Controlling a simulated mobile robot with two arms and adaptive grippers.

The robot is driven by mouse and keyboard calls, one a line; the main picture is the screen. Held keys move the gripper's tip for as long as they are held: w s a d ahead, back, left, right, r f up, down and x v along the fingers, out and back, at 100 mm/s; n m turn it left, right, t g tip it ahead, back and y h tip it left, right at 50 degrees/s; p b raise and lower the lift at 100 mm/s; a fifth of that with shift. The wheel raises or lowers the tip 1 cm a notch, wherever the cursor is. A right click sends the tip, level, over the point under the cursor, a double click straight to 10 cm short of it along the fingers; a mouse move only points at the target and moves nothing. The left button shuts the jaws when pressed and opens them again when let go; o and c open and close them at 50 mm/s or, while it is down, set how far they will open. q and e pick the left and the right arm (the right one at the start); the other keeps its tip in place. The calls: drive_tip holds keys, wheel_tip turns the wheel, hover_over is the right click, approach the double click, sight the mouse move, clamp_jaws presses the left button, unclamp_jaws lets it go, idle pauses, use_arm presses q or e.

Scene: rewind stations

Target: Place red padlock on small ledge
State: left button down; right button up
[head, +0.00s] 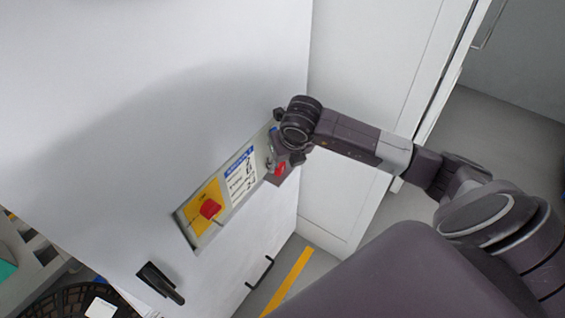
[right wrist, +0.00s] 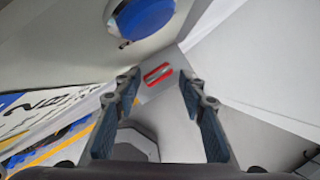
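The red padlock (head: 281,169) shows at the right end of the panel, beneath my right gripper (head: 287,158). In the right wrist view the padlock (right wrist: 157,74) is a small red shape with a grey middle, on or just above a small pale ledge (right wrist: 152,91). My right gripper (right wrist: 160,84) has its fingers wide apart, one on each side of the padlock in the picture, with no contact visible. Whether the padlock rests fully on the ledge is hard to tell. My left gripper is not in view.
A control panel with a label (head: 240,177) and a red knob (head: 210,209) on yellow is on the white cabinet (head: 150,110). A blue round button (right wrist: 140,18) is close to the right gripper. A black handle (head: 160,281) sticks out at lower left.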

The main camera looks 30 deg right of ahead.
drive_tip(key=shift+a+r+p, duration=0.1)
drive_tip(key=shift+r+p, duration=0.2)
drive_tip(key=shift+r, duration=0.05)
use_arm(q)
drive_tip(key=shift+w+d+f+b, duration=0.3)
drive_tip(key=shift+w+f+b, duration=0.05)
drive_tip(key=shift+b, duration=0.35)
use_arm(e)
drive_tip(key=d+v, duration=0.1)
drive_tip(key=v, duration=1)
drive_tip(key=shift+s+a+r, duration=0.2)
drive_tip(key=shift+a+r, duration=0.15)
drive_tip(key=shift+a, duration=0.1)
